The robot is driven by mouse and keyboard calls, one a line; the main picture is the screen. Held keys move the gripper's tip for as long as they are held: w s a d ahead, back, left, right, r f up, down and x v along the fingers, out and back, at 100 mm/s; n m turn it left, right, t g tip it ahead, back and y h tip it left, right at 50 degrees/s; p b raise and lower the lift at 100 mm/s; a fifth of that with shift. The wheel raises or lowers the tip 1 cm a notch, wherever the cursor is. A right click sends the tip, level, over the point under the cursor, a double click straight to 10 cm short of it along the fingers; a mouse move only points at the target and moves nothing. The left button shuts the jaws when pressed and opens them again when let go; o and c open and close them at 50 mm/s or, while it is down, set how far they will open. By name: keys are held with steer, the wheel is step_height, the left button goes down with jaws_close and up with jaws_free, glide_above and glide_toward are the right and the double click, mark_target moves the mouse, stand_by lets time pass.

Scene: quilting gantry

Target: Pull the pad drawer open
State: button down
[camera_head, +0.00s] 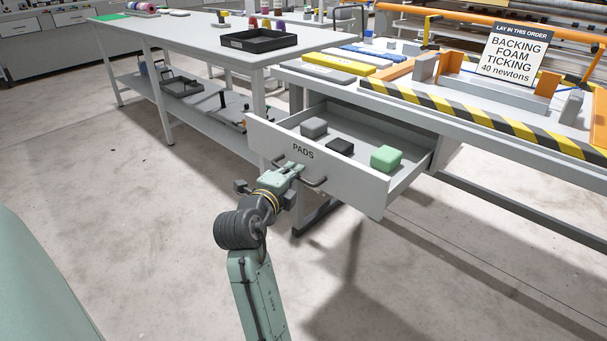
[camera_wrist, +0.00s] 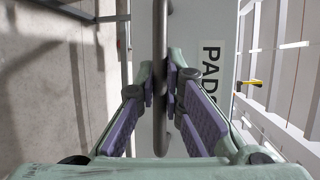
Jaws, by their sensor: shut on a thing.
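The pad drawer (camera_head: 350,178) is a light grey drawer with "PADS" on its front, under the right-hand bench. It stands well open, pulled out from the bench. Inside lie a grey block (camera_head: 313,128), a dark block (camera_head: 340,147) and a green block (camera_head: 386,158). Its bar handle (camera_head: 314,182) is dark grey; in the wrist view the handle (camera_wrist: 170,30) runs between my gripper's purple-padded fingers. My gripper (camera_head: 291,171) is shut on the handle at the drawer front. In the wrist view my gripper (camera_wrist: 169,92) partly hides the handle and the drawer front.
A grey table (camera_head: 180,28) with a black tray (camera_head: 258,40) and a lower shelf stands at left. The concrete floor (camera_head: 140,215) before the drawer is clear.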

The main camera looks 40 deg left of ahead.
steer(key=shift+s+a+b, duration=0.1)
steer(key=shift+s+b, duration=0.35)
steer(key=shift+s, duration=1.45)
steer(key=c, duration=2)
jaws_free()
steer(key=shift+o, duration=0.2)
steer(key=shift+r, duration=0.1)
